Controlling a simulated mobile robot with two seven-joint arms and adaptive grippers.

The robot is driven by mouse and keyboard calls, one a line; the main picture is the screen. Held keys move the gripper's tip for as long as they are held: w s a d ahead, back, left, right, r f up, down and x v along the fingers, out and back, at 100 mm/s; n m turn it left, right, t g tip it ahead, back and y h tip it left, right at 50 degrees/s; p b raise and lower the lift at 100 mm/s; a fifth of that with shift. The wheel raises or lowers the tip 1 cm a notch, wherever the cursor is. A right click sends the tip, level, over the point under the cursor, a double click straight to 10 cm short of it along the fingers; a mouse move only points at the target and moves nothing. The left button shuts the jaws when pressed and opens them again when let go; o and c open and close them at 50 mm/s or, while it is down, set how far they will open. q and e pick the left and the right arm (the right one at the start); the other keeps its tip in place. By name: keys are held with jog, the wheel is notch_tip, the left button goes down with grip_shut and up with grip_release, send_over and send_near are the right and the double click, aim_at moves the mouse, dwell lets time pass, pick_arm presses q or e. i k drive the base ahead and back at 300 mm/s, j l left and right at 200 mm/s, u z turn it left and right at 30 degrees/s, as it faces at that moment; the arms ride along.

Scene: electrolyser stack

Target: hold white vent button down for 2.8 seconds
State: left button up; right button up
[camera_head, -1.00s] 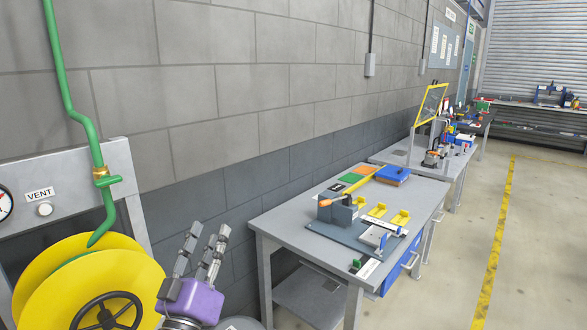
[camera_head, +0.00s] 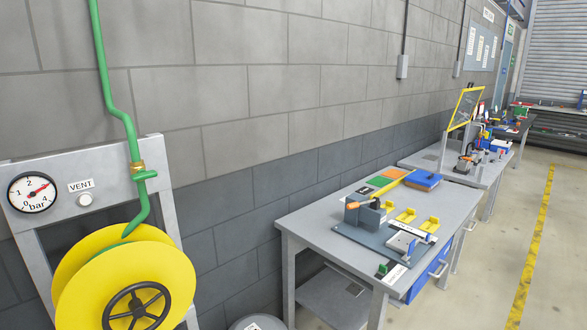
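The white vent button (camera_head: 85,200) is a small round button on the grey frame panel at the left, just below the VENT label (camera_head: 81,186). Nothing covers it or touches it. A round pressure gauge (camera_head: 32,193) marked in bar sits to its left, with its red needle pointing up and right. Neither of my grippers is in view.
A green pipe (camera_head: 117,110) with a brass fitting runs down right of the button. A yellow reel (camera_head: 127,289) with a black handwheel stands below it. A grey workbench (camera_head: 300,225) with tools stands to the right. Open floor lies at the far right.

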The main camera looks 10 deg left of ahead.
aim_at(84, 200)
jog(key=u, duration=1.35)
